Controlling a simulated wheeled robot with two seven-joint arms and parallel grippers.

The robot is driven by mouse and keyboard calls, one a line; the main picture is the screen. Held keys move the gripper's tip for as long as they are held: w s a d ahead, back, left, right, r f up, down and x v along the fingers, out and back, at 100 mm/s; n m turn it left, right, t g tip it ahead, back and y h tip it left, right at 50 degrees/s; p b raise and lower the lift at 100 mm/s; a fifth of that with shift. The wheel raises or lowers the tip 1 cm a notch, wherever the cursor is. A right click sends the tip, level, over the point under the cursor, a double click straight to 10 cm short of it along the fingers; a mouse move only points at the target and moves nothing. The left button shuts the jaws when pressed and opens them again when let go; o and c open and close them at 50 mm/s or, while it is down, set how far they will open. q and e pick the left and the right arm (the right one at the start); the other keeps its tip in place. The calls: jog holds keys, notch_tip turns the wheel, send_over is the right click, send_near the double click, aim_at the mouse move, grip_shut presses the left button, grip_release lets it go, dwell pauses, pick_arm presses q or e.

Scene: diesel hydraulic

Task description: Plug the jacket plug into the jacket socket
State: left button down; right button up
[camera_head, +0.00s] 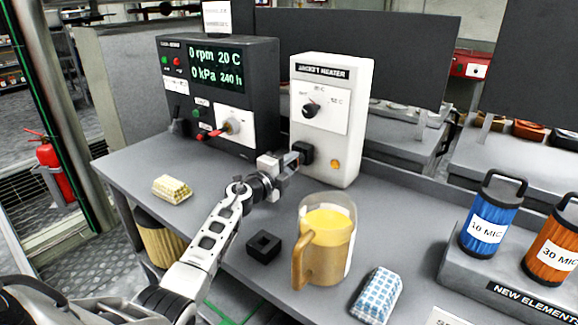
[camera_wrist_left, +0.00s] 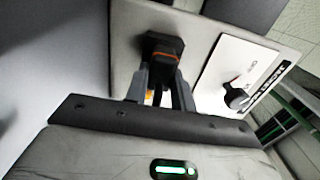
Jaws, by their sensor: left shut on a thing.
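The jacket plug (camera_head: 303,152) is a dark block at the lower front of the white jacket heater box (camera_head: 334,120). In the left wrist view the plug (camera_wrist_left: 163,47) is dark with an orange band, in front of the heater's pale face. My left gripper (camera_head: 292,161) is shut on it, and its fingers (camera_wrist_left: 157,85) reach up to it from below in the wrist view. The jacket socket is hidden behind the plug or blends with it. I cannot tell whether the plug is seated or only against the face. My right gripper is not in view.
A black square holder (camera_head: 264,246) with an empty opening stands on the bench. A mug of yellow liquid (camera_head: 326,240) is right of it. A blue checked cloth (camera_head: 377,294) and a yellow cloth (camera_head: 172,189) lie on the bench. A dark control box (camera_head: 220,95) stands left of the heater.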

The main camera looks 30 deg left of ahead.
pick_arm(q)
jog(key=c, duration=1.1)
grip_release()
jog(key=shift+s, duration=0.3)
jog(key=s, duration=0.2)
jog(key=s+p, duration=0.1)
jog(key=s, duration=0.1)
jog(key=s+p, duration=0.1)
jog(key=s, duration=0.1)
jog(key=shift+a, duration=0.3)
jog(key=shift+s, duration=0.5)
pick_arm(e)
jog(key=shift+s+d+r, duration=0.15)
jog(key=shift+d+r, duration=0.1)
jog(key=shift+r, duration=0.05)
